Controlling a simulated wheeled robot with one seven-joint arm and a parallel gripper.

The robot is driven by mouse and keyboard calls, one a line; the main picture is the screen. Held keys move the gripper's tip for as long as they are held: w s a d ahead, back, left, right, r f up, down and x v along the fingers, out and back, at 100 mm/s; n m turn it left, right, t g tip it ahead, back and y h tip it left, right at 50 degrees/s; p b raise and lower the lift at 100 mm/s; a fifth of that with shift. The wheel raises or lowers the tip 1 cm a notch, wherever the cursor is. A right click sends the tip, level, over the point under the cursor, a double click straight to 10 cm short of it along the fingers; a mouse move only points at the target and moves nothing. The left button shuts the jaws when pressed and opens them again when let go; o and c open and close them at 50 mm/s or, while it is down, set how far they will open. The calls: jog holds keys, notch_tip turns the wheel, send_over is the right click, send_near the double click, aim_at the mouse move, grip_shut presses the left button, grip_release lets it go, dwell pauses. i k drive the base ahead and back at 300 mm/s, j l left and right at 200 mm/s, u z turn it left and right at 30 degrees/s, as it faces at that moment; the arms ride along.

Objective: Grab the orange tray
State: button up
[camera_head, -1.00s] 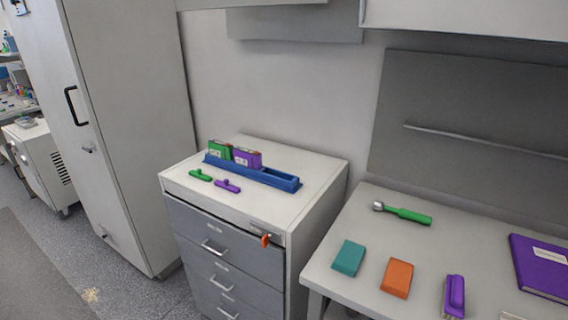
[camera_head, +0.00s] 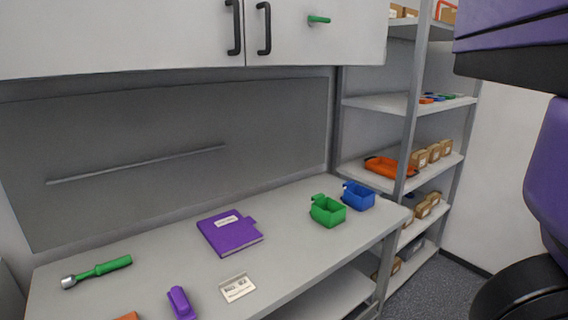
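The orange tray (camera_head: 388,167) sits on a middle shelf of the metal rack at the right, in the head view. A rack post stands in front of its right part, so some of it is hidden. A purple and black body part of mine fills the right edge of the view. My gripper's fingers do not show in this frame.
The rack (camera_head: 412,110) holds several cardboard boxes (camera_head: 432,152) beside the tray. The workbench (camera_head: 290,225) in front bears a green bin (camera_head: 327,212), a blue bin (camera_head: 358,196), a purple binder (camera_head: 230,233) and a green-handled tool (camera_head: 100,270). Grey floor shows at the lower right.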

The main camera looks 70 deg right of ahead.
aim_at(385, 166)
jog(key=z, duration=2.55)
jog(key=i+l, duration=0.4)
jog(key=i, duration=0.15)
jog(key=i+l+z, duration=0.1)
jog(key=i+l, duration=0.65)
jog(key=i, duration=0.3)
jog(key=i+l+z, duration=0.1)
jog(key=i+l, duration=0.25)
jog(key=i, duration=0.2)
